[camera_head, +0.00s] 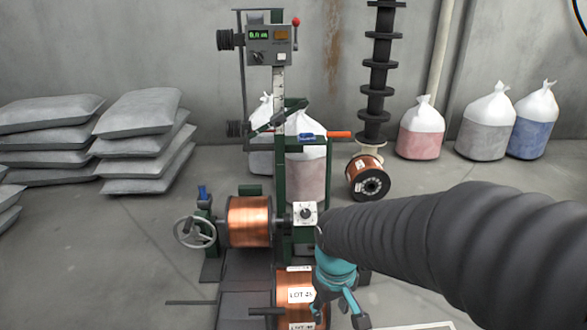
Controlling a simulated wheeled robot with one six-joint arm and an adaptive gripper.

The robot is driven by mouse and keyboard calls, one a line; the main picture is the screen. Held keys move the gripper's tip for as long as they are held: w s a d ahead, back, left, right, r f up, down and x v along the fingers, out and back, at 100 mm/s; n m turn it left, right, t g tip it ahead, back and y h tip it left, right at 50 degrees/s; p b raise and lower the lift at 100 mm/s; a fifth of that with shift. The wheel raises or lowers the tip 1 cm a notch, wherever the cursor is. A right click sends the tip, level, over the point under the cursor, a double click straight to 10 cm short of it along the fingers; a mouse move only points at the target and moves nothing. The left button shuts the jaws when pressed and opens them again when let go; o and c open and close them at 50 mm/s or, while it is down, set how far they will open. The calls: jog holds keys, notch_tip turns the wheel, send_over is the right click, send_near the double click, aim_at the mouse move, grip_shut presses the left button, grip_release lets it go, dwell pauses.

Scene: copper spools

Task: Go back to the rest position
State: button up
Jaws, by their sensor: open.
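My gripper (339,316) is teal and hangs from my black ribbed arm at the lower right middle. Its two fingers are spread apart, with nothing seen between them. It appears just right of a copper spool (289,287) with a white "LOT" label at the bottom edge. The left finger overlaps this spool's right side in the picture; I cannot tell whether they touch. Another copper spool (249,222) sits on the winding machine between the handwheel (195,229) and a small white dial box (305,213). My arm hides part of the floor to the right.
A control box (270,45) tops the machine's post. A third copper spool (367,180) lies on the floor by a stack of black reels (377,90). Grey sacks (143,140) are piled left; tied bags (487,120) stand right. The floor at left front is clear.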

jog(key=s+d+r+m+t, duration=0.4)
jog(key=s+d+r, duration=0.4)
jog(key=r, duration=0.4)
jog(key=shift+s+m+t, duration=0.3)
jog(key=shift+s+t, duration=0.1)
